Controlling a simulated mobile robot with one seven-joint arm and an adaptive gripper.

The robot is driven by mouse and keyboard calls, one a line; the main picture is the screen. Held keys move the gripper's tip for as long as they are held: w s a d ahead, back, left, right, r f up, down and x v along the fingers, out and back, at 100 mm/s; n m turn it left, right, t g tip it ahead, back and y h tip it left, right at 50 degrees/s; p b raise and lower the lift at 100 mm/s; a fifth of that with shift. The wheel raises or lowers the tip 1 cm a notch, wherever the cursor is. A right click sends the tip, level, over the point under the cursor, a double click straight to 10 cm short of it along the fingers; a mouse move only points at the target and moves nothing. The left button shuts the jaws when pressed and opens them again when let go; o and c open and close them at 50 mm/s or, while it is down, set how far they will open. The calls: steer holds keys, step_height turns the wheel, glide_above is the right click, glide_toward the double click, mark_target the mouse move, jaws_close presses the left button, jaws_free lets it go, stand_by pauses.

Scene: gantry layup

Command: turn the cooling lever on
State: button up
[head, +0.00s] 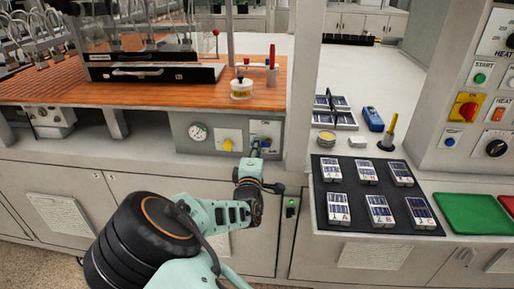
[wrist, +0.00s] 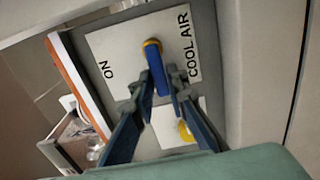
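The blue cooling lever (wrist: 158,72) shows in the wrist view on a pale plate (wrist: 118,45) marked "COOL AIR" and "ON". Its yellow-ringed end is at the top and its blue handle runs down the picture, not toward the "ON" mark at left. My gripper (wrist: 160,88) has one finger on each side of the handle, with a narrow gap seeming to show on both sides; contact is hard to tell. In the head view my gripper (head: 256,150) is at the plate (head: 265,129) on the bench front, hiding part of the lever.
A second plate with a yellow knob (head: 227,144) is just left of the lever plate, and a gauge (head: 197,132) is farther left. The wooden bench top (head: 150,93) overhangs above. A pale post stands close on the right.

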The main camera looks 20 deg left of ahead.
mark_target(265, 134)
jaws_close()
steer(key=shift+m+b, duration=0.35)
steer(key=shift+m, duration=0.05)
steer(key=shift+d+r+m+b, duration=0.1)
steer(key=shift+r+m+b, duration=0.2)
steer(key=shift+m+b, duration=0.6)
steer(key=m+b, duration=0.1)
steer(key=m, duration=0.1)
steer(key=r+m+b, duration=0.1)
steer(key=m+b, duration=0.1)
steer(key=m, duration=0.1)
steer(key=shift+w+d+r+m+b, duration=0.15)
steer(key=shift+d+m+b, duration=0.15)
steer(key=shift+d+b, duration=0.1)
steer(key=m+b, duration=0.3)
steer(key=d+m+b, duration=0.1)
steer(key=shift+w+r+m, duration=0.1)
steer(key=shift+r+m, duration=0.2)
steer(key=shift+r, duration=0.1)
steer(key=m+b, duration=0.1)
steer(key=b, duration=0.1)
steer(key=d+m+b, duration=0.1)
steer(key=m, duration=0.1)
steer(key=m+b, duration=0.2)
steer(key=shift+w+d+r+b, duration=0.15)
steer(key=shift+r+b, duration=0.1)
steer(key=shift+b, duration=0.05)
